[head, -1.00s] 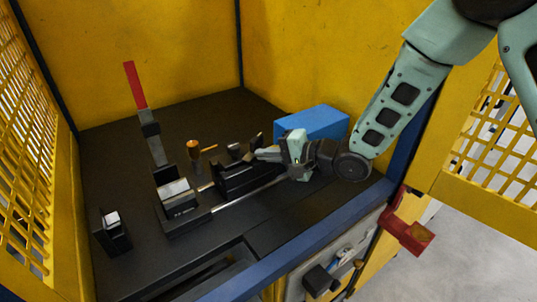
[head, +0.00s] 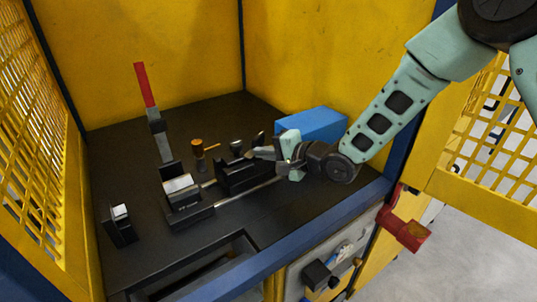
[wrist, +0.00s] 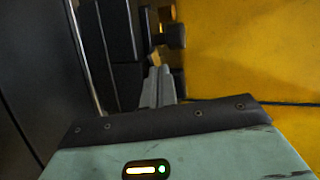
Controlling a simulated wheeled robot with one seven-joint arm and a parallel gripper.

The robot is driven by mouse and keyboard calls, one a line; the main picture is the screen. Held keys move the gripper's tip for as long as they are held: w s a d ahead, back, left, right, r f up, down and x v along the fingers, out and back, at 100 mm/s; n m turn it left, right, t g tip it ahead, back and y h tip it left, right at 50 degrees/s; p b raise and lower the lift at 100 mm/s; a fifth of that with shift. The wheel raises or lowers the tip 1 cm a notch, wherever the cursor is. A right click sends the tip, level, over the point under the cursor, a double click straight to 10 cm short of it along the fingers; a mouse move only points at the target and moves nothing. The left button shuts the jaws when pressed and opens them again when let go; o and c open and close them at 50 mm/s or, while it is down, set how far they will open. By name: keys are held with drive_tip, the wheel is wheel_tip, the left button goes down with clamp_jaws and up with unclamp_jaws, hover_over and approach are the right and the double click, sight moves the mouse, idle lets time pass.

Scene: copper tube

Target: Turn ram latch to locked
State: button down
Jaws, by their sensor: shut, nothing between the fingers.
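My gripper (head: 254,153) is shut and empty, low over the right part of the black machine on the bench. Its fingertips also show in the wrist view (wrist: 158,76), together, close to black blocks and a brass-coloured piece (wrist: 156,38). In the head view a brass post with a small side lever (head: 199,150) stands behind the machine, left of my gripper. Dark knobs (head: 237,147) stand just behind and left of my fingers. I cannot tell for certain which part is the ram latch; contact with the fingers is unclear.
A red-tipped upright lever (head: 146,86) stands at the back left. A clamp block (head: 180,186) and a silver rod (head: 245,193) lie in front. A blue box (head: 312,124) is behind my wrist.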

drive_tip(key=shift+s+a+r, duration=0.1)
drive_tip(key=shift+s+a, duration=0.15)
drive_tip(key=shift+a, duration=0.7)
idle(1.6)
